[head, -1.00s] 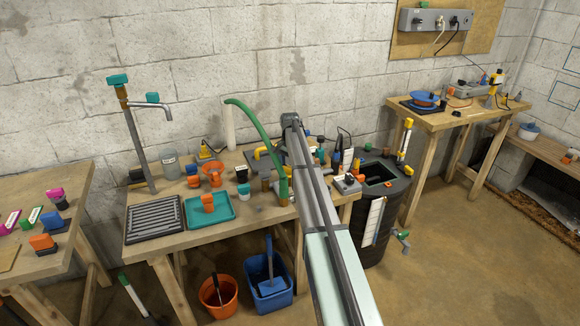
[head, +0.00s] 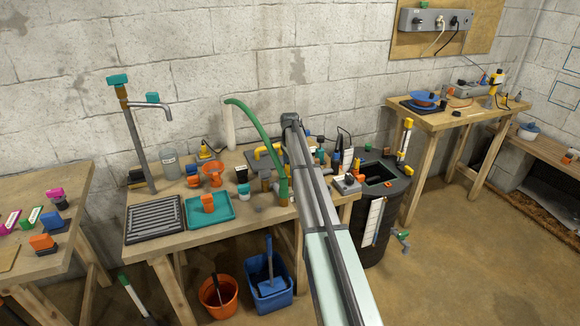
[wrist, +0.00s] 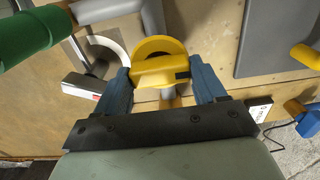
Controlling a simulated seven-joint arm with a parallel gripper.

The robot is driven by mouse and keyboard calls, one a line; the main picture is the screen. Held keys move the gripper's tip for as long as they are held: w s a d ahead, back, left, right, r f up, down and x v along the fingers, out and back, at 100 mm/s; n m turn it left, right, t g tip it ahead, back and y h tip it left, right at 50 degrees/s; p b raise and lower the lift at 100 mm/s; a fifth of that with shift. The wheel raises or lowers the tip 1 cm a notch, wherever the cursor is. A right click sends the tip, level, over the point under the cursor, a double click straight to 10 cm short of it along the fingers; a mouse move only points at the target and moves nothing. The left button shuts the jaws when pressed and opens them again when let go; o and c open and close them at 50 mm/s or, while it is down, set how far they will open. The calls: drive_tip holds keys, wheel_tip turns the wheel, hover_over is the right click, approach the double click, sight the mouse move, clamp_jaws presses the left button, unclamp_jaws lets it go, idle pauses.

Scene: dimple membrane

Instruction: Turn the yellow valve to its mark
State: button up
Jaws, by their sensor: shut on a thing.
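The yellow valve (wrist: 160,68) shows in the wrist view, with a round yellow body and a bar-shaped handle that has a dark mark at its right end. My gripper (wrist: 160,84) is shut on the handle, with one blue finger on each side of it. A curved white band (wrist: 108,45) with a pale block and a small red mark lies just left of the valve. In the head view my arm hides the gripper and most of the valve area; a yellow pipe piece (head: 268,150) shows just left of the arm.
A green hose (wrist: 28,35) crosses the wrist view's upper left. A grey panel (wrist: 278,38) and a blue-and-yellow part (wrist: 300,112) are at the right. In the head view, a teal tray (head: 222,212) and several small items crowd the bench left of the arm.

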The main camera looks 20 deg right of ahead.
idle(0.4)
drive_tip(key=o, duration=1)
drive_tip(key=shift+o, duration=0.2)
wheel_tip(320, 180, up, 14)
drive_tip(key=shift+f, duration=0.1)
